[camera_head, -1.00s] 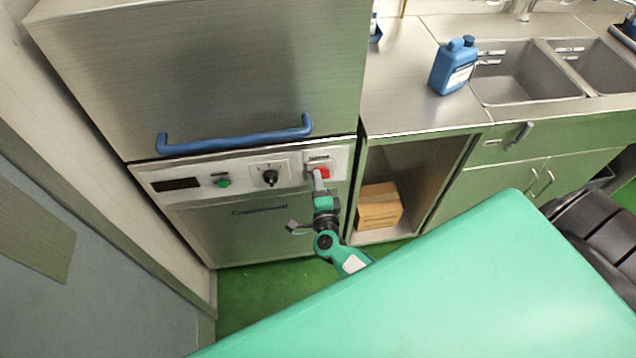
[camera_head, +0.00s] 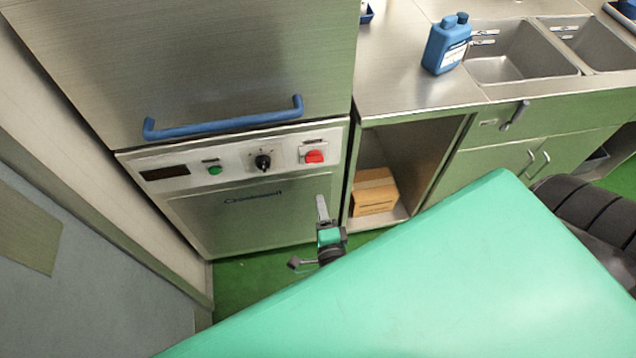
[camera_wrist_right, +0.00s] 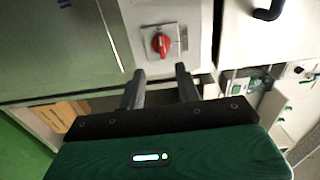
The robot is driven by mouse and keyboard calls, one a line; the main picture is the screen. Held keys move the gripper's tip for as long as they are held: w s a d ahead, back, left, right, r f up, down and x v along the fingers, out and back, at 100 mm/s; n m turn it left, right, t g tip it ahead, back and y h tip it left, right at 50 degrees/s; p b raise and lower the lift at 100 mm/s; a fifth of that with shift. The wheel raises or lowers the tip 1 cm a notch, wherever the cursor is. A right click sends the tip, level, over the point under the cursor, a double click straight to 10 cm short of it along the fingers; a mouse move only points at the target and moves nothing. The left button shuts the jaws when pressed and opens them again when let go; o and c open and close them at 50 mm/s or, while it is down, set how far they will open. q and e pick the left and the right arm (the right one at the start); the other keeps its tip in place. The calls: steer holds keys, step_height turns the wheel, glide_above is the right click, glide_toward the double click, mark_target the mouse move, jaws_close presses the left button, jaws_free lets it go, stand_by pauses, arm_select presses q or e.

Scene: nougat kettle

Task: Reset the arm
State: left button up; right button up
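My right gripper (camera_head: 322,205) is in front of the lower door of the steel machine (camera_head: 240,222), below its control strip. In the right wrist view the two fingers (camera_wrist_right: 160,75) stand apart with nothing between them, so it is open and empty. The red switch (camera_head: 314,156) sits on the right of the control strip, clear of the fingers. It also shows in the right wrist view (camera_wrist_right: 161,43) just beyond the fingertips. My left gripper is not in view.
The machine has a blue handle (camera_head: 225,122), a green button (camera_head: 214,170) and a black knob (camera_head: 262,161). To the right, a cardboard box (camera_head: 374,191) stands in an open cabinet. A blue bottle (camera_head: 446,43) stands beside the sinks (camera_head: 515,52).

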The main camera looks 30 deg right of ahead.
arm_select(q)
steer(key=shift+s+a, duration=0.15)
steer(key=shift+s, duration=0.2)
arm_select(e)
steer(key=shift+s+a, duration=0.1)
steer(key=shift+s, duration=0.25)
steer(key=s+a+f+n+g+y, duration=0.1)
steer(key=s+f+n+g+y, duration=0.3)
steer(key=f, duration=0.6)
steer(key=s+a+f+n+g+y, duration=0.1)
steer(key=s+f+n, duration=0.1)
steer(key=f+n, duration=0.55)
steer(key=s+a+f+n+g+y, duration=0.15)
steer(key=s+f+n, duration=0.25)
steer(key=f, duration=0.8)
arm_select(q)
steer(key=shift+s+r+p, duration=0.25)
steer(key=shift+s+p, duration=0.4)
arm_select(e)
steer(key=s+d+f+n+g, duration=0.2)
steer(key=s+f, duration=0.3)
steer(key=s, duration=0.3)
steer(key=s+d+f+n+g, duration=0.3)
steer(key=s+f+g, duration=0.1)
steer(key=s, duration=0.3)
steer(key=s+d+f+n+g, duration=0.3)
steer(key=s+f, duration=0.3)
steer(key=s, duration=0.2)
steer(key=shift+s+g+h, duration=0.35)
steer(key=shift+h, duration=0.1)
